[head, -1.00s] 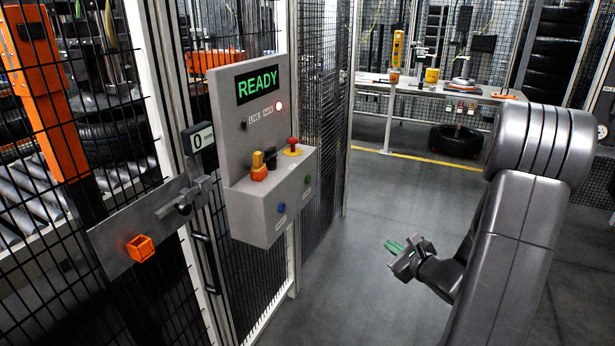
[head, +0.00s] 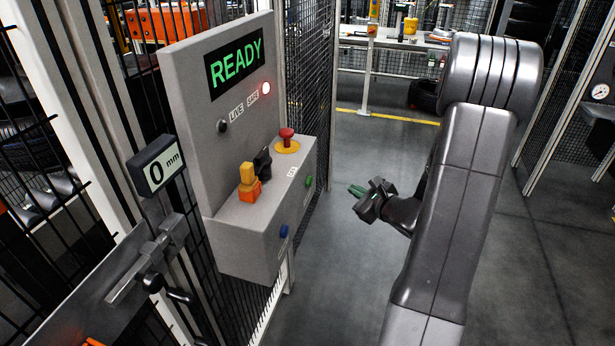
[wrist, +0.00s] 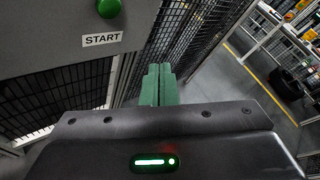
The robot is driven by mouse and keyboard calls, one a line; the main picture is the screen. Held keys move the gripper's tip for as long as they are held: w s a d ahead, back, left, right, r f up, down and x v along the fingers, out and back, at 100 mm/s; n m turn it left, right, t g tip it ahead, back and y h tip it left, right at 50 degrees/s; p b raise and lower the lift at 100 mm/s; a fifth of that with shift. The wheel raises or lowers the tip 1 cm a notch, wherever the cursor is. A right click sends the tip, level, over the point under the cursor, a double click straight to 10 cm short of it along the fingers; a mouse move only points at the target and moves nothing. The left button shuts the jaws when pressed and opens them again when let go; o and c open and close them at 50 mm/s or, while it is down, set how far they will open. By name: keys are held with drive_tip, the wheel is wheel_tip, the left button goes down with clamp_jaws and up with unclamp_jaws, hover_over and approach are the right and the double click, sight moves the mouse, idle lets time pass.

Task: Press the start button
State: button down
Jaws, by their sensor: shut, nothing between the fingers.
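The grey control box (head: 245,225) stands on the fence, its screen (head: 234,69) reading READY in green. The green start button (head: 308,182) is on the box's front face. In the wrist view the green button (wrist: 109,8) shows at the top edge, above a white START label (wrist: 102,39). My gripper (head: 356,190) is to the right of the box, apart from the button and pointing toward the box. In the wrist view its green fingers (wrist: 160,84) are together and empty, below and to the right of the button.
The box also bears a blue button (head: 284,231), a red mushroom knob (head: 287,137) on yellow and an orange-yellow plug (head: 248,184). Mesh fence (head: 307,90) runs behind the box. The floor (head: 330,270) before it is clear.

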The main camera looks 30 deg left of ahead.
sight(310, 181)
drive_tip(key=s+a+b, duration=0.1)
drive_tip(key=s+a, duration=0.1)
drive_tip(key=a, duration=0.6)
drive_tip(key=shift+a, duration=0.3)
idle(2.1)
drive_tip(key=shift+s+a+b, duration=0.1)
drive_tip(key=shift+a+b, duration=0.3)
drive_tip(key=shift+b, duration=0.05)
drive_tip(key=shift+s+a+b, duration=0.1)
drive_tip(key=shift+a+b, duration=0.25)
drive_tip(key=shift+a, duration=0.1)
idle(0.5)
idle(0.3)
drive_tip(key=shift+w+d, duration=0.2)
drive_tip(key=shift+d, duration=0.65)
